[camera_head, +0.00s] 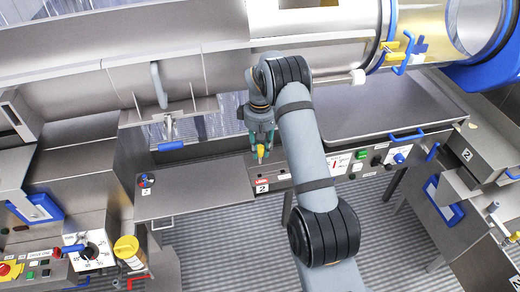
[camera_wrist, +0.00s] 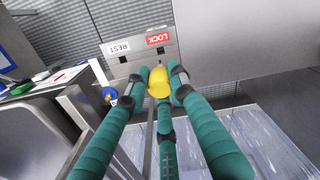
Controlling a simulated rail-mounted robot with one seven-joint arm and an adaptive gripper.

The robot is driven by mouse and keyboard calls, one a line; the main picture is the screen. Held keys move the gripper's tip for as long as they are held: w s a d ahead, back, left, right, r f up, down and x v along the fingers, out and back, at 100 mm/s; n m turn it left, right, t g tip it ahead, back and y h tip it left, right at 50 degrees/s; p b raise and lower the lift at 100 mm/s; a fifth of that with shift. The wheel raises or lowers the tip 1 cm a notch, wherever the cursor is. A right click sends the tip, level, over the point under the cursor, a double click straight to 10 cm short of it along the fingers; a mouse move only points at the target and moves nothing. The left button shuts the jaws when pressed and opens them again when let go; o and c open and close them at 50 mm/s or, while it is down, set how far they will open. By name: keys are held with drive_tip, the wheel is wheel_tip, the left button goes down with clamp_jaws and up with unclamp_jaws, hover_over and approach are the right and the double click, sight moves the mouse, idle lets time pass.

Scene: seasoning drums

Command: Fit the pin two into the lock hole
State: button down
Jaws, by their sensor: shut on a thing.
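My gripper (camera_head: 262,141) has teal fingers and is shut on a yellow pin (camera_head: 261,151), just above the front panel marked 2. In the wrist view, the fingers close around the yellow pin (camera_wrist: 159,82); its lower end is hidden. The panel (camera_wrist: 140,60) carries a red LOCK label (camera_wrist: 158,38) and a white REST label (camera_wrist: 119,47). A small dark lock hole (camera_wrist: 160,51) shows beside the LOCK label, close to the pin but apart from its visible yellow part. Another dark hole (camera_wrist: 122,60) is by the REST label.
A grey lever (camera_head: 158,85) stands behind. A control panel with buttons (camera_head: 370,158) is at the right. A blue-handled cover (camera_head: 400,105) lies beyond my arm.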

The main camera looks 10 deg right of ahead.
sight(260, 164)
drive_tip(key=shift+a+f+b, duration=0.1)
drive_tip(key=shift+f+b, duration=2.2)
drive_tip(key=shift+f, duration=0.6)
drive_tip(key=shift+f+b, duration=0.15)
drive_tip(key=shift+b, duration=0.15)
drive_tip(key=shift+f+b, duration=0.3)
drive_tip(key=shift+f+b, duration=1.85)
drive_tip(key=shift+f, duration=0.45)
drive_tip(key=c, duration=1.4)
unclamp_jaws()
drive_tip(key=shift+c, duration=0.2)
drive_tip(key=shift+o, duration=0.2)
wheel_tip(260, 164, up, 12)
drive_tip(key=shift+r, duration=0.1)
